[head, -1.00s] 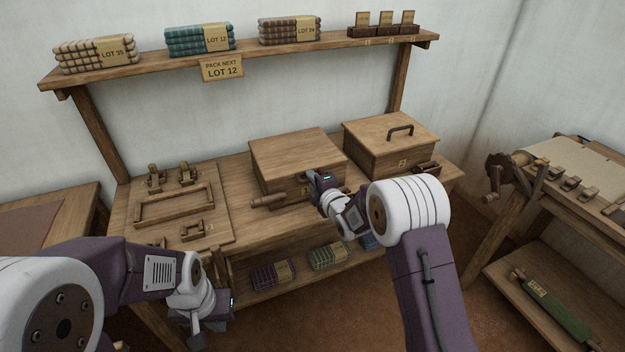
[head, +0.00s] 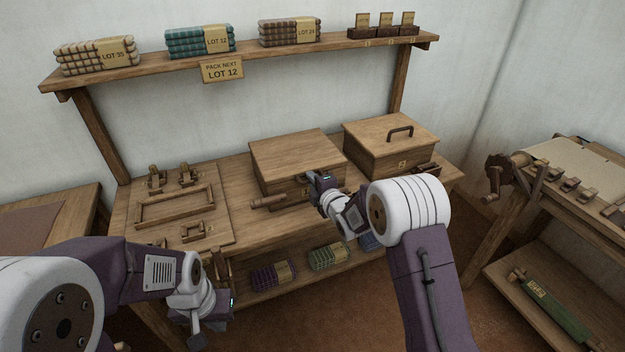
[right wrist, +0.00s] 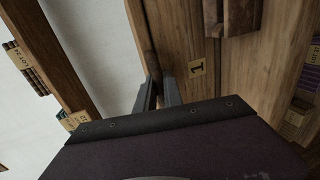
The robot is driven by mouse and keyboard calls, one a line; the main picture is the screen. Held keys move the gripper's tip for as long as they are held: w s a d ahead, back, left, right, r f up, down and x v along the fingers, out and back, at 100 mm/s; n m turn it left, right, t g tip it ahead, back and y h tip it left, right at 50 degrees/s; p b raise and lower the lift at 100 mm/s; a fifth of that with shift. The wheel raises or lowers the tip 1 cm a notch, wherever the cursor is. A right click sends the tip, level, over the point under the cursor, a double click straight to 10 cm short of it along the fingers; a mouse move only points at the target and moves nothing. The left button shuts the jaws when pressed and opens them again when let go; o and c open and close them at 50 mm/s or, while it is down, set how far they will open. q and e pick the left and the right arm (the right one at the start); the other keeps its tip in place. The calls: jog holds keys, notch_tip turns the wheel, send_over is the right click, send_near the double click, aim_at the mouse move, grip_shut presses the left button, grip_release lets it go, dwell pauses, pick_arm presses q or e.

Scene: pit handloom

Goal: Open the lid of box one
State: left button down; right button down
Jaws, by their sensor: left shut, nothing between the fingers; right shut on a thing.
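Box one (head: 285,150) is the wooden box in the middle of the bench, its lid lying flat and closed. The right wrist view shows its front with a "1" label (right wrist: 197,68). My right gripper (head: 311,176) is at the front of box one, near the lid's front edge. In the right wrist view its fingers (right wrist: 158,92) are shut on a narrow brown wooden piece at the lid's front edge; its exact shape is mostly hidden. My left gripper (head: 197,340) is shut and empty, low at the front left, away from the box.
A second box (head: 385,145) with a "2" label and lid handle stands close on the right. A wooden rod (head: 268,201) lies before box one. A board (head: 165,235) with wooden fittings is left. A shelf (head: 260,55) with cloth bundles runs above.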

jog(key=w+a+r+g+p, duration=0.1)
jog(key=w+r+p, duration=0.1)
jog(key=r+p, duration=0.6)
jog(key=w+r+g+h+p, duration=0.1)
jog(key=w+r+g+p, duration=0.1)
jog(key=r+p, duration=0.6)
jog(key=shift+w+a+g+p, duration=0.35)
jog(key=shift+w+p, duration=0.25)
jog(key=shift+p, duration=2.9)
jog(key=c, duration=1.5)
grip_release()
jog(key=shift+f, duration=0.1)
